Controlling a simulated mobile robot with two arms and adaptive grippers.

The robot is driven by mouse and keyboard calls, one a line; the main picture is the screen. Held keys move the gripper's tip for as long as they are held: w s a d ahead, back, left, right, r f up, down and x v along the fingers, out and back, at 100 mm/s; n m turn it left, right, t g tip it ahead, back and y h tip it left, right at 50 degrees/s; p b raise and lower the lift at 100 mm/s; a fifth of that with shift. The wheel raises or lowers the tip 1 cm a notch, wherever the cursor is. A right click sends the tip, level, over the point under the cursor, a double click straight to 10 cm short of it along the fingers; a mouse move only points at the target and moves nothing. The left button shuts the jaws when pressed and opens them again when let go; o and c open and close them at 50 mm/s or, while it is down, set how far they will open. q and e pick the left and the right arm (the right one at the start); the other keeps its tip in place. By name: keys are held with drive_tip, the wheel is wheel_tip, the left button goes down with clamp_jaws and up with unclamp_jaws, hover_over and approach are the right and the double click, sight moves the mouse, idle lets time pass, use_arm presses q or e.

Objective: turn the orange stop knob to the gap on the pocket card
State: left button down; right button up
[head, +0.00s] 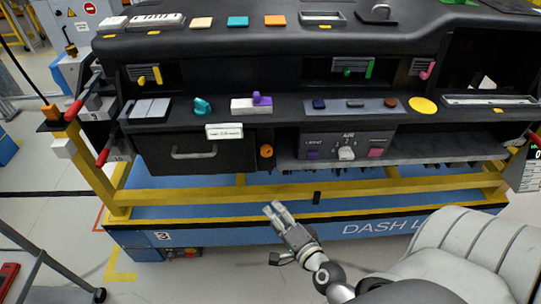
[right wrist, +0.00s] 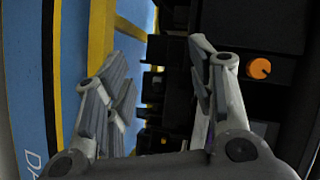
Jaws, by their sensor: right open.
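The orange knob (head: 266,151) is on the dark front face of the dashboard, right of the drawer. It also shows in the right wrist view (right wrist: 259,68), to the right of my fingers. A small white card (head: 224,130) with unreadable print sits above the drawer, up and left of the knob; I cannot tell if it is the pocket card or make out a gap. My right gripper (head: 273,209) is open and empty, below the knob and apart from it, in front of the yellow frame. It also shows open in the right wrist view (right wrist: 155,85). My left gripper is not in view.
The drawer (head: 190,158) with a bar handle lies left of the knob. The yellow frame bar (head: 210,195) runs below. A pale seat (head: 450,255) stands at front right.

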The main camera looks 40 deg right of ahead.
sight(268, 154)
wheel_tip(268, 154, up, 12)
drive_tip(key=d+r+m+t+h, duration=0.1)
drive_tip(key=d+m+t, duration=0.1)
drive_tip(key=d+m, duration=0.15)
drive_tip(key=shift+m+t, duration=0.25)
drive_tip(key=shift+t, duration=0.05)
drive_tip(key=w+p, duration=0.1)
drive_tip(key=w, duration=0.2)
drive_tip(key=w+p, duration=0.1)
drive_tip(key=w, duration=0.2)
drive_tip(key=w+p, duration=0.1)
drive_tip(key=w, duration=0.2)
drive_tip(key=shift+w+d+f, duration=0.1)
drive_tip(key=shift+d+f, duration=0.05)
drive_tip(key=shift+d, duration=0.25)
drive_tip(key=shift+w+d, duration=0.1)
drive_tip(key=shift+w, duration=0.65)
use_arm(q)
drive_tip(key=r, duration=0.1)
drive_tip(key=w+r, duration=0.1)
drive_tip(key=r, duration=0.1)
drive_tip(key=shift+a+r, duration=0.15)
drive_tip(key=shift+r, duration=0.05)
